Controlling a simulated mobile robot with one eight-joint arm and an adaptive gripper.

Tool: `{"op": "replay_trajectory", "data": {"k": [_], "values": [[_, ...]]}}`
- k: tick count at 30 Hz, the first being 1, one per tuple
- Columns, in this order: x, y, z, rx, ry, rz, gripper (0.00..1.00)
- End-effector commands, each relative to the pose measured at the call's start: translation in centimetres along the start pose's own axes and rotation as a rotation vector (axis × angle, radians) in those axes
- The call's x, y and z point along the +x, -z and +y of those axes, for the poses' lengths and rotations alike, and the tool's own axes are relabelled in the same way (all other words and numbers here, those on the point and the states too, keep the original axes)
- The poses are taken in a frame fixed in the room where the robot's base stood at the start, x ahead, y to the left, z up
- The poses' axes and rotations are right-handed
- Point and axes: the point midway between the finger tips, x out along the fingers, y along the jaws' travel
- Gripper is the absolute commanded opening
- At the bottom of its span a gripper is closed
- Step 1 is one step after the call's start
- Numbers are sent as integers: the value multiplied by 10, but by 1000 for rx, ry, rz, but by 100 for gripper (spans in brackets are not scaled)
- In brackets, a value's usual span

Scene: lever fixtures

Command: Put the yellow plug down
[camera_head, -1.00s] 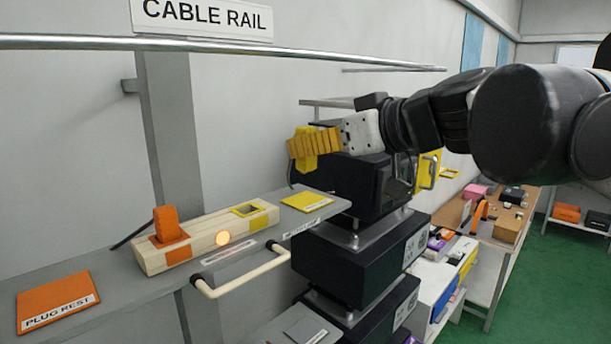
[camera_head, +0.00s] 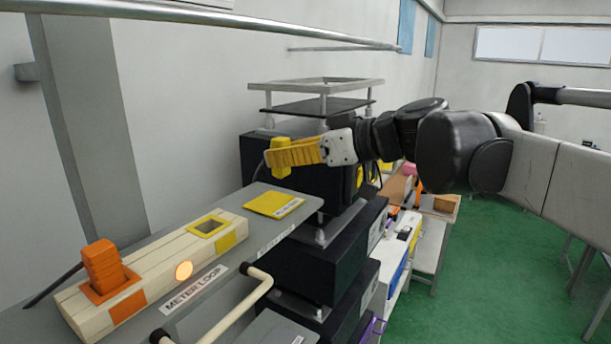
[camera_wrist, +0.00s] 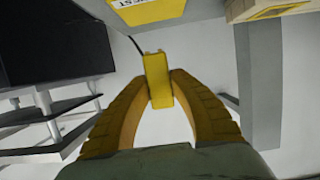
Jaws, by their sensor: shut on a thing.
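My gripper (camera_head: 285,156) has ribbed yellow fingers and is shut on the yellow plug (camera_head: 279,157), held in the air beyond the shelf's back edge. In the wrist view the yellow plug (camera_wrist: 158,79) stands between the two fingertips, with a dark cable leading up from it. A flat yellow plug rest (camera_head: 273,204) lies on the grey shelf (camera_head: 262,232), below and near the plug in the head view. The yellow rest (camera_wrist: 150,10) also shows at the top of the wrist view, partly cut off. The plug is apart from it.
A cream socket block (camera_head: 160,275) holds an orange plug (camera_head: 103,265) at left; its yellow-framed socket (camera_head: 209,227) is empty. A cream handle (camera_head: 235,312) runs along the shelf's front. Dark stacked units (camera_head: 325,254) stand right of the shelf. A metal rail (camera_head: 180,12) crosses above.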

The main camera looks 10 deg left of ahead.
Motion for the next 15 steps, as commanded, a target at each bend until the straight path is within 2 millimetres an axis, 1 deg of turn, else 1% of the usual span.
{"op": "replay_trajectory", "data": {"k": [1, 3, 6, 8, 12, 15], "values": [[8, -1, -4, -1, 1, 0, 0], [15, -4, -7, 0, 1, 0, 0], [19, -8, -8, 1, -2, 0, 0], [22, -15, -8, 1, -2, -1, 0], [27, -35, -8, 1, -2, 0, 0], [30, -43, -8, 1, -2, 0, 0]]}}
